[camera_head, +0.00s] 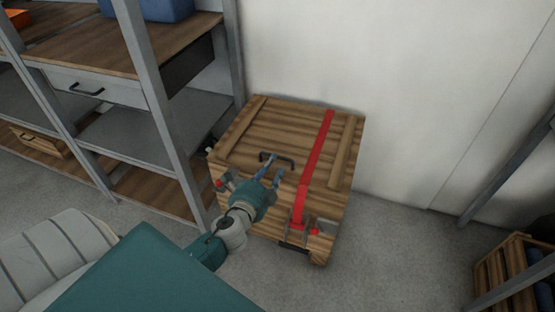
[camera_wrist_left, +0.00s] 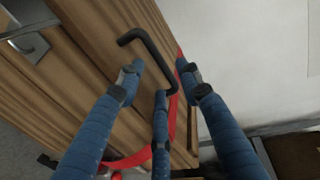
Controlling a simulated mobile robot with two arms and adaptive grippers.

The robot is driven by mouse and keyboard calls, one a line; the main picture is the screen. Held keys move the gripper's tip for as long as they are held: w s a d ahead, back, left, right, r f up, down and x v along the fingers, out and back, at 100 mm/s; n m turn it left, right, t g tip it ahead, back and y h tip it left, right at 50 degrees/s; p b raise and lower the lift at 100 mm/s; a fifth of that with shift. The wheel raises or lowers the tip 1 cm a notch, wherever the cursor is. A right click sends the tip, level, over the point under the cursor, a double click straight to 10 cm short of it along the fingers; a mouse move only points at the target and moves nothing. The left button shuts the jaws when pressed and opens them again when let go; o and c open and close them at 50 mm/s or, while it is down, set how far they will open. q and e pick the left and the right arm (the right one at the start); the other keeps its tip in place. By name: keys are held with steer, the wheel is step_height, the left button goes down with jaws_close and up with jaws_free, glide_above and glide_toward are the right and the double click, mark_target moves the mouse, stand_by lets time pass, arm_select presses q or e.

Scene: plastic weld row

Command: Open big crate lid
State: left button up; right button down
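A big wooden crate (camera_head: 318,229) stands on the floor against the wall, its plank lid (camera_head: 280,130) down and closed. A black handle (camera_head: 280,157) sits near the lid's front edge; it also shows in the left wrist view (camera_wrist_left: 152,50). A red strap (camera_head: 315,160) runs across the lid and down the front. My left gripper (camera_head: 268,167) is over the lid's front edge, its blue fingers spread and open close to the handle. In the wrist view the fingers (camera_wrist_left: 163,85) lie around the handle's near end without closing on it. My right gripper is not in view.
A metal shelf unit (camera_head: 160,105) with wooden boards stands close to the crate's left side. A white wall (camera_head: 400,80) is behind it. A slatted wooden crate (camera_head: 505,270) stands at the lower right. Grey floor (camera_head: 410,255) between the crates is clear.

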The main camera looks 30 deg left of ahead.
mark_target(276, 168)
arm_select(q)
steer(key=x, duration=0.4)
steer(key=shift+w+f, duration=0.1)
steer(key=shift+w, duration=0.2)
steer(key=shift+w+a+f, duration=0.15)
steer(key=shift+w+a, duration=0.1)
steer(key=shift+w, duration=0.4)
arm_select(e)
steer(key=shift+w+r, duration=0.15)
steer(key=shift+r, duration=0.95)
arm_select(q)
jaws_close()
